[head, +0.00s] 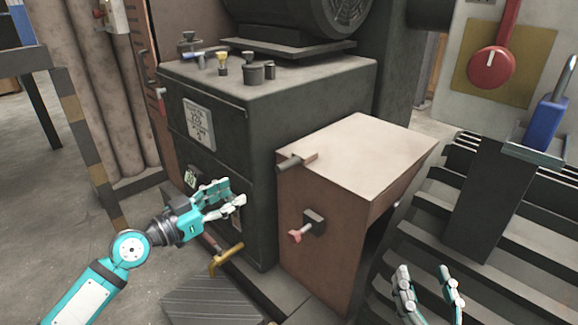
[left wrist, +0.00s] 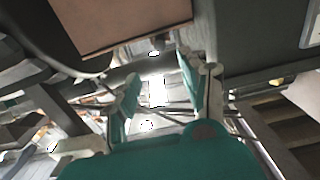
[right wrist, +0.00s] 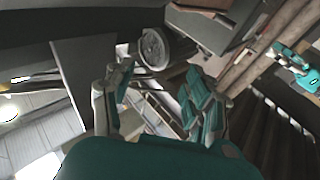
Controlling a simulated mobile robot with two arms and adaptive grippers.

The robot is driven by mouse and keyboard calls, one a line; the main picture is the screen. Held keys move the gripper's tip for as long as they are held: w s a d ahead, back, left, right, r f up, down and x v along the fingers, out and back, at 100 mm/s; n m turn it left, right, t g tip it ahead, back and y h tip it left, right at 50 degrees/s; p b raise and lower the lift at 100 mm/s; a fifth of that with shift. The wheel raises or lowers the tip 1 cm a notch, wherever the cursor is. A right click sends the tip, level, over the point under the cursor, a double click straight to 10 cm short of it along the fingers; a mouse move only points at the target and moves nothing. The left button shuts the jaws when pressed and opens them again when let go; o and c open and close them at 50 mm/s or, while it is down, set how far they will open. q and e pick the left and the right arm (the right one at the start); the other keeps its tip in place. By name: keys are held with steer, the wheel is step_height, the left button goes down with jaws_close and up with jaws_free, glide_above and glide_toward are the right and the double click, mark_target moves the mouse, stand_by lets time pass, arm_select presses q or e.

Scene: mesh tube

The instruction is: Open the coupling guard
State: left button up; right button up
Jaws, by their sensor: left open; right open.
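The box-shaped cover that looks like the coupling guard (head: 340,180) stands in the middle of the head view, with a pale top and rust-brown sides. A red-tipped latch or knob (head: 300,234) sits on its front face, and a small pin fitting (head: 296,161) is at its upper left edge. The guard looks closed. My left gripper (head: 232,194) is open and empty, left of the guard, in front of the dark cabinet. My right gripper (head: 426,275) is open and empty at the lower right, apart from the guard. Both open jaws show in their wrist views (left wrist: 158,75) (right wrist: 158,88).
The dark cabinet (head: 275,110) bears small bottles and a large motor. A yellow-handled part (head: 225,260) is low beside the guard. Dark slatted steps (head: 500,215) fill the right. A panel with a red switch (head: 490,68) and a blue padlock (head: 546,120) stand at the upper right.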

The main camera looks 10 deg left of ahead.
arm_select(q)
glide_toward(278, 170)
steer(key=x, duration=1)
steer(key=shift+x, duration=0.75)
arm_select(e)
steer(key=shift+f, duration=0.1)
arm_select(q)
steer(key=shift+c, duration=0.3)
jaws_close()
